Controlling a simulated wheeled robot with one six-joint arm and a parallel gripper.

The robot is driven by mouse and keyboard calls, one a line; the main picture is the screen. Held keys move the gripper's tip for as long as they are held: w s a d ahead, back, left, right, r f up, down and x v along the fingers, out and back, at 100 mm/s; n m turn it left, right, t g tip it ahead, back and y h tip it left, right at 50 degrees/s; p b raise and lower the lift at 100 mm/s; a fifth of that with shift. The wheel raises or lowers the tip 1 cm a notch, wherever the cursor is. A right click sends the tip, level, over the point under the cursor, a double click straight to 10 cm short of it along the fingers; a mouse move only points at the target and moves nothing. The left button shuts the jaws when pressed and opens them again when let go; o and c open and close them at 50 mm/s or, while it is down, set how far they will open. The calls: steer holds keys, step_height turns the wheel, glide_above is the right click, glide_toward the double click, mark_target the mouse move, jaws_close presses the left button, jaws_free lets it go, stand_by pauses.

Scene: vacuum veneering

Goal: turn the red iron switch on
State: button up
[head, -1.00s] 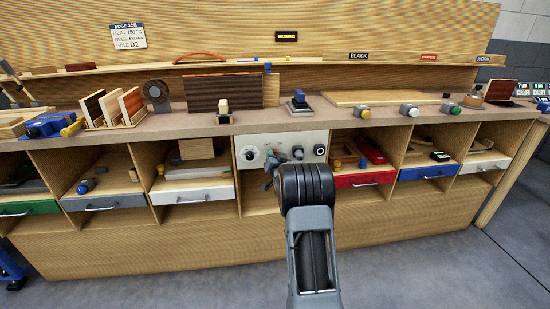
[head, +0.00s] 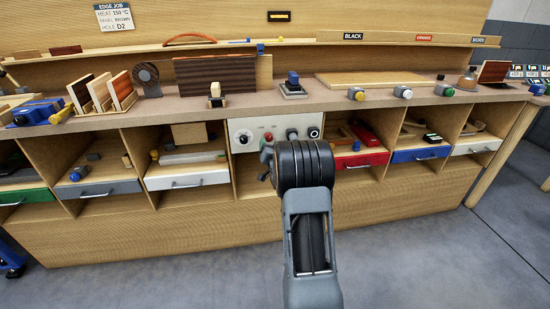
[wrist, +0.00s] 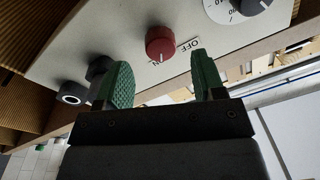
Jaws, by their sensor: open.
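The red switch (wrist: 160,43) is a round red knob on a pale control panel (wrist: 110,25). In the wrist view an OFF label lies to its right and a partly hidden label, ending in N, at its lower edge. Its exact pointer angle is hard to tell. My gripper (wrist: 160,62) is open, its green-padded fingers on either side of the knob's near edge, with gaps to both. In the head view the panel (head: 245,129) is under the worktop, and my arm hides part of it and most of my gripper.
A dial knob (wrist: 255,6) is right of the red switch, and dark round parts (wrist: 72,93) are at the left. Open cubbies flank the panel, with a white drawer (head: 188,180) to the left and a red drawer (head: 362,158) to the right. Floor in front is clear.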

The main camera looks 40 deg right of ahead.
steer(key=v, duration=0.9)
steer(key=shift+s, duration=0.3)
steer(key=shift+a, duration=0.15)
steer(key=s+a+r+n+g+y+p, duration=0.3)
steer(key=a+r+n+g+y+p, duration=0.15)
steer(key=a+r+p, duration=0.95)
steer(key=s+a+r+n+g+y+p, duration=0.1)
steer(key=s+a+r+g+p, duration=0.3)
steer(key=s, duration=0.5)
steer(key=s+a+r+n+g+y+p, duration=0.2)
steer(key=s+a+r+n+g+p, duration=0.2)
steer(key=s+a+r, duration=0.4)
steer(key=shift+s+g+p, duration=0.55)
steer(key=shift+s+p, duration=0.45)
steer(key=shift+p, duration=0.25)
